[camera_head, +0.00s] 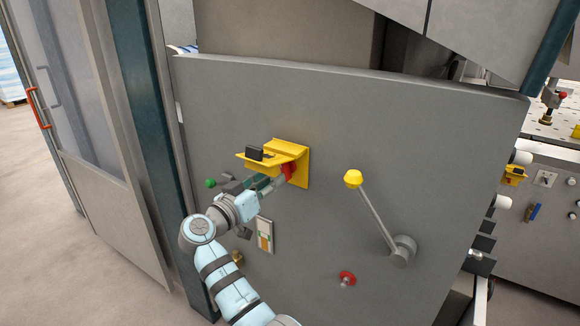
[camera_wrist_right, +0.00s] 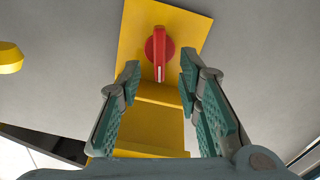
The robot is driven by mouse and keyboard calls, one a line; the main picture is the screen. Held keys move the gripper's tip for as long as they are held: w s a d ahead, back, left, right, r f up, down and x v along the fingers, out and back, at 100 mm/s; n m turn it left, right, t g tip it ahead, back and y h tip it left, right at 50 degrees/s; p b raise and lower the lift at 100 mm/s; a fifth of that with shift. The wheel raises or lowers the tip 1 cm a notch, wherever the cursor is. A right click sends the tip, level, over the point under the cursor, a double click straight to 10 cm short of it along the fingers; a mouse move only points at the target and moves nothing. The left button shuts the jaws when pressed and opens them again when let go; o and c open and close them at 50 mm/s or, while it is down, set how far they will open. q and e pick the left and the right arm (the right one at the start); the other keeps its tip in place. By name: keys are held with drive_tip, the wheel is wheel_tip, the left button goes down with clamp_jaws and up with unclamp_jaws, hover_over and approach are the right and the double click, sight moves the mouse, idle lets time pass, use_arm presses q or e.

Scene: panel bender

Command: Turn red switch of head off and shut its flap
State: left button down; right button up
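The red switch (camera_head: 289,171) sits on a yellow plate on the grey machine panel. In the right wrist view the red switch (camera_wrist_right: 158,48) has a straight handle with a white mark near one end. Its yellow flap (camera_head: 285,149) stands open, sticking out from the panel above the switch, with a dark piece at its outer edge. The flap also shows in the right wrist view (camera_wrist_right: 155,128). My right gripper (camera_wrist_right: 160,76) is open, its fingertips on either side of the marked handle end; contact is not visible. My left gripper is not in view.
A lever with a yellow knob (camera_head: 353,179) stands to the right of the switch. A red button (camera_head: 347,278) is lower down, and a green knob (camera_head: 210,183) is to the left. The panel (camera_head: 400,130) between them is flat and clear.

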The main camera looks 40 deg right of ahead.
sight(282, 171)
drive_tip(key=x, duration=0.4)
drive_tip(key=shift+w, duration=0.2)
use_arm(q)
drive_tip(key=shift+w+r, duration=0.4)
use_arm(e)
drive_tip(key=shift+s, duration=0.15)
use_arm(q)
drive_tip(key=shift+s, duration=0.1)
use_arm(e)
drive_tip(key=shift+s, duration=0.1)
drive_tip(key=shift+c, duration=0.2)
